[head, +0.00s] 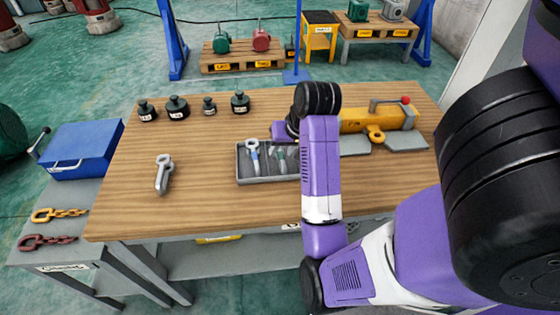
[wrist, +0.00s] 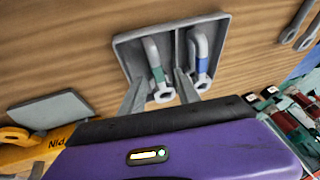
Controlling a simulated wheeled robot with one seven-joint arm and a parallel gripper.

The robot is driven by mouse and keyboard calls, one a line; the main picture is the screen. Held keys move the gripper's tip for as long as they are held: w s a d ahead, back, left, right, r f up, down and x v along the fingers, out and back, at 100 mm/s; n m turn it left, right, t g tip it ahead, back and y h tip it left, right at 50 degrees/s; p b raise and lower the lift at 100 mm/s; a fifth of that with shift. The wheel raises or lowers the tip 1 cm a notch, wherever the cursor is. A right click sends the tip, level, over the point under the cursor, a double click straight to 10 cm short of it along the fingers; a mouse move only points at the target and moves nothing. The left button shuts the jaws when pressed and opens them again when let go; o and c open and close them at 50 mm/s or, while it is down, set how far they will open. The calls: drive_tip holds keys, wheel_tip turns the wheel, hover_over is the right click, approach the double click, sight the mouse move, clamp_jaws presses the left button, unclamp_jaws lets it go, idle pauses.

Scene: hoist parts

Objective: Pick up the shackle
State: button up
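A grey tray (head: 243,178) lies on the wooden bench, partly covered by my arm in the head view. It also shows in the wrist view (wrist: 124,40), split by a divider. A shackle with a green band (wrist: 157,72) lies in its left part there, and one with a blue band (wrist: 201,60) in the right part. In the head view the blue-banded one (head: 253,152) is left of the green-banded one (head: 281,160). My gripper (wrist: 158,80) is open, its fingers apart near the green-banded shackle's lower end. I see no contact; height above the tray is unclear.
A yellow hoist (head: 372,119) stands right of my arm. Several dark weights (head: 177,107) stand along the bench's back left. A grey eye-ended part (head: 163,174) lies left of the tray, with bare wood around it. A blue box (head: 85,150) stands beyond the bench's left edge.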

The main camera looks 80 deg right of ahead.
drive_tip(key=shift+x, duration=0.95)
clamp_jaws()
idle(0.7)
